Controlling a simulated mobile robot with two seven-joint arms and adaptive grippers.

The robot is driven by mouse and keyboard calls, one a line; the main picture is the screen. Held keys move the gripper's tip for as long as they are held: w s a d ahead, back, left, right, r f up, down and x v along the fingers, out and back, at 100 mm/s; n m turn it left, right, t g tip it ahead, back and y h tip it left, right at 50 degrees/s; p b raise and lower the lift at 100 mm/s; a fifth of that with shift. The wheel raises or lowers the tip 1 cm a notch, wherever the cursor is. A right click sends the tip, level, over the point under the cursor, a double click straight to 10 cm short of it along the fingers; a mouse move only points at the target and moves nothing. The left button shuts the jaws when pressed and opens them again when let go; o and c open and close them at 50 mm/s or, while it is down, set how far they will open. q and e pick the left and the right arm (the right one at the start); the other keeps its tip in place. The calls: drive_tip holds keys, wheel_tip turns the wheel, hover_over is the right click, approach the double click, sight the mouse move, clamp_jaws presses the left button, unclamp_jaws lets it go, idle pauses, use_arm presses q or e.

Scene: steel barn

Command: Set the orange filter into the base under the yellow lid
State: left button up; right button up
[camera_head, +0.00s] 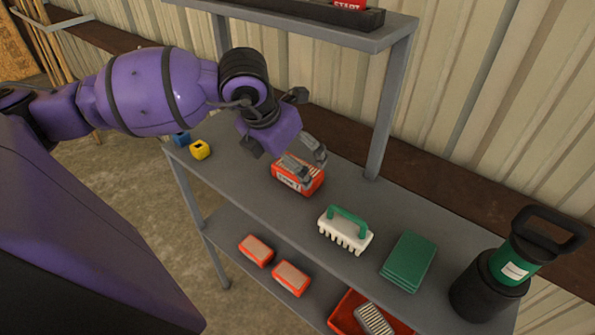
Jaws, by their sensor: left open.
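An orange block with a pale label (297,176) lies on the upper shelf, and it looks like a filter. My left gripper (312,166) is open just above it, with its fingers over the block's far right end. I cannot tell whether they touch it. Two similar orange blocks with pale tops, one on the left (256,251) and one on the right (290,279), lie on the lower shelf. A small yellow piece with a dark spot (200,150) sits at the shelf's left end. I see no clear yellow lid with a base. My right gripper is out of view.
The grey shelf (240,181) also holds a blue piece (181,138), a white brush with a green handle (345,230), green pads (409,261) and a black-green canister (504,268). A red tray (343,315) sits lower. A post (389,110) stands behind.

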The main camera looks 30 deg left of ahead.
use_arm(q)
drive_tip(key=x, duration=0.5)
drive_tip(key=shift+w+f, duration=0.1)
drive_tip(key=shift+f, duration=0.1)
drive_tip(key=shift+a, duration=0.1)
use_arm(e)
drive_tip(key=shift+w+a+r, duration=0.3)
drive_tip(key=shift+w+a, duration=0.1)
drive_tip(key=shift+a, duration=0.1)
use_arm(q)
drive_tip(key=shift+c, duration=0.4)
drive_tip(key=c, duration=1)
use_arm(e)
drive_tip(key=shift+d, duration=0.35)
use_arm(q)
drive_tip(key=shift+r, duration=0.15)
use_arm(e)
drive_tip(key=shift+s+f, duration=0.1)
